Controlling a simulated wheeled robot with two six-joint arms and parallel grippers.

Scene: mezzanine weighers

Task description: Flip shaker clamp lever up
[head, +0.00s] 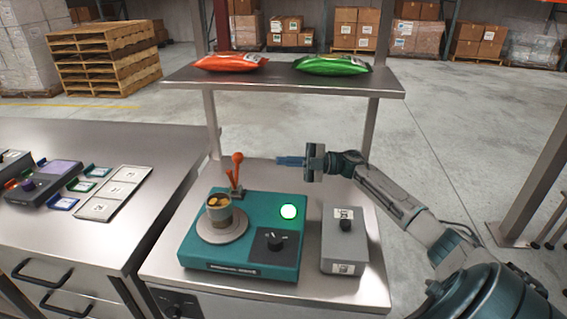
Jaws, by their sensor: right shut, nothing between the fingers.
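The teal shaker (243,262) sits on the steel bench, with a round grey plate (232,236) on top. A cup with orange-yellow contents (219,212) stands on the plate. The orange clamp lever (237,170) rises from a small bracket at the shaker's back edge, its round knob upward. My right gripper (280,161) is shut and empty. It points left, to the right of the lever's knob, with a visible gap between them. My left gripper is out of view.
A shelf (290,82) with orange (231,62) and green bags (333,65) spans above. A side counter (60,225) holds cards and a device.

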